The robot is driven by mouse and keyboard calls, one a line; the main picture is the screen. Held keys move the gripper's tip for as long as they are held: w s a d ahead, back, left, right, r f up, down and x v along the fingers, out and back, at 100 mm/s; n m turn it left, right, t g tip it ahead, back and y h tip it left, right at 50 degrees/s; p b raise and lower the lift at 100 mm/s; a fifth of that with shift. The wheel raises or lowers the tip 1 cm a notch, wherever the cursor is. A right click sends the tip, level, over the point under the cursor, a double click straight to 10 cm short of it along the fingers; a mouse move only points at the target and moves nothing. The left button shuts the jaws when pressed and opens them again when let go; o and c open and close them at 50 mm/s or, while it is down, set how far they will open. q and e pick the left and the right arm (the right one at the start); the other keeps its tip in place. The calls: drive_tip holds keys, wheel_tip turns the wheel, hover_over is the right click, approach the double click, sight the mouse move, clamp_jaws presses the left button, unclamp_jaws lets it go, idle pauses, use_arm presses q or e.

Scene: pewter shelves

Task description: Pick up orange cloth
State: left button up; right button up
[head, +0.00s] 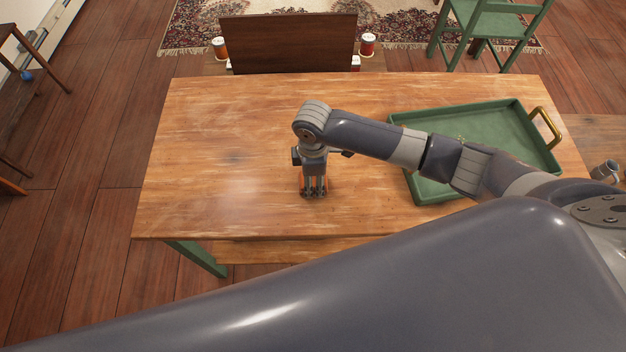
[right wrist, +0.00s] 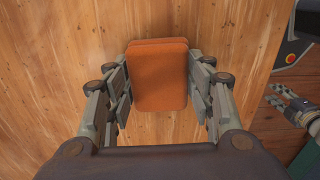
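The orange cloth (right wrist: 160,75) is a folded, rounded rectangular pad. In the right wrist view it lies between the two fingers of my right gripper (right wrist: 160,88), whose pads meet its long sides. In the head view my right gripper (head: 314,193) points straight down at the table, left of the tray. Only bits of the orange cloth (head: 330,186) show at its sides there; the rest is hidden behind the fingers. The cloth is at or very near the tabletop; I cannot tell whether it is lifted. My left gripper is not clearly in the head view.
The wooden table (head: 220,150) is clear left of my right arm. A green tray (head: 500,112) with brass handles lies at the right, partly under that arm. A grey mug (head: 604,170) is at the far right.

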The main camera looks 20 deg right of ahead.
drive_tip(key=shift+c, duration=0.2)
drive_tip(key=shift+r, duration=0.1)
drive_tip(key=shift+r, duration=0.25)
wheel_tip(320, 180, up, 2)
drive_tip(key=shift+r, duration=0.1)
drive_tip(key=shift+s+d+r+b, duration=0.25)
drive_tip(key=shift+s+d+b, duration=0.1)
drive_tip(key=shift+s, duration=0.2)
drive_tip(key=s+d, duration=0.2)
drive_tip(key=s, duration=0.2)
drive_tip(key=s+d+r+b, duration=0.1)
drive_tip(key=s+d, duration=0.1)
drive_tip(key=s, duration=0.3)
drive_tip(key=s+d, duration=0.2)
drive_tip(key=s, duration=0.2)
drive_tip(key=shift+s+d+r, duration=0.15)
drive_tip(key=shift+d+r, duration=0.05)
drive_tip(key=shift+r, duration=0.1)
